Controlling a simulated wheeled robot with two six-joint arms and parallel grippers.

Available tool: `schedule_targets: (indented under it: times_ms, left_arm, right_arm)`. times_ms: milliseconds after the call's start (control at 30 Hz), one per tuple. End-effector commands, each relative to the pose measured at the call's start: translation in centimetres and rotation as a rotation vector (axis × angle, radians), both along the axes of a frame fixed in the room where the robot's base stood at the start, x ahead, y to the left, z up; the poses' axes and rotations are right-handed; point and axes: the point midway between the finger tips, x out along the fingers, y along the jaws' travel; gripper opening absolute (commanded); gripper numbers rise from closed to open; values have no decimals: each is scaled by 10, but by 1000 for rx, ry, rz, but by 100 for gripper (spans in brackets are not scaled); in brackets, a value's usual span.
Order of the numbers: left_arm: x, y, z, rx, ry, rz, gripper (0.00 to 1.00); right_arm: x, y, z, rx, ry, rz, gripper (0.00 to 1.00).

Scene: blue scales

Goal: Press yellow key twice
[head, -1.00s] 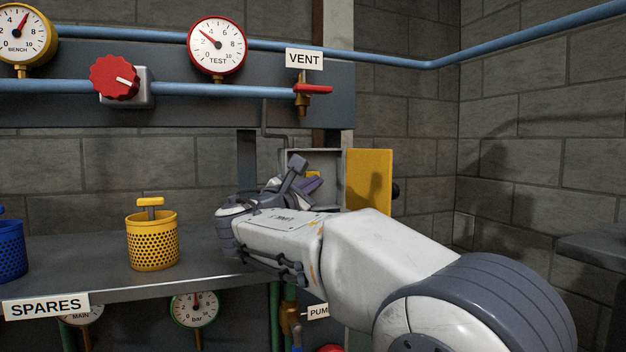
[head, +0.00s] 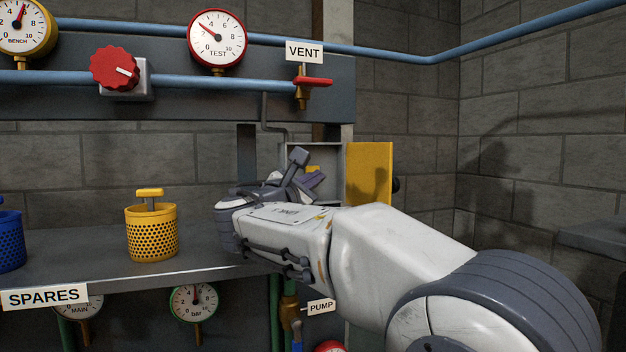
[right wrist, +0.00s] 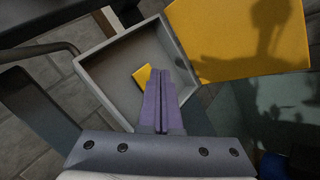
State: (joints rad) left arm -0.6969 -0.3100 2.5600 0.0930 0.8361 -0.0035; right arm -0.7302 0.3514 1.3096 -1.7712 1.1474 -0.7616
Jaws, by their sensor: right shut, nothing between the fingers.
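The yellow key (right wrist: 142,76) shows as a small yellow block inside a shallow grey open box on the wall, partly hidden by my right fingers. In the head view a bit of the yellow key (head: 313,168) shows above and behind the gripper. My right gripper (right wrist: 160,74) is shut and empty, its purple fingers side by side and reaching into the box opening. In the right wrist view the fingertips overlap the key's right side; I cannot tell whether they touch it. In the head view my right gripper (head: 309,186) is largely hidden by its own wrist. My left gripper is not in view.
The box's yellow door (head: 368,172) stands open to the right of the box. A yellow perforated basket (head: 152,238) with a handled item and a blue basket (head: 9,245) stand on the bench at left. A red vent lever (head: 314,82) and pipes are above.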

Motion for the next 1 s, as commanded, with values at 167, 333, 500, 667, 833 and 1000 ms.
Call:
schedule_targets:
  times_ms: [167,333,500,667,833,1000]
  left_arm:
    - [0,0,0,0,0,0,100]
    - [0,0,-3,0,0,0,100]
    - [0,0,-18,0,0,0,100]
    - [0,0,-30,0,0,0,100]
    - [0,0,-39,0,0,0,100]
    - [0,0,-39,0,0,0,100]
  right_arm:
    - [-1,0,0,-1,0,0,0]
    - [-3,-1,-1,1,-1,0,0]
    - [-17,-7,-3,2,-2,1,0]
    - [-32,-13,-3,3,-2,0,0]
    - [-44,-18,-1,2,-2,0,0]
    - [-47,-20,0,1,-1,-1,0]
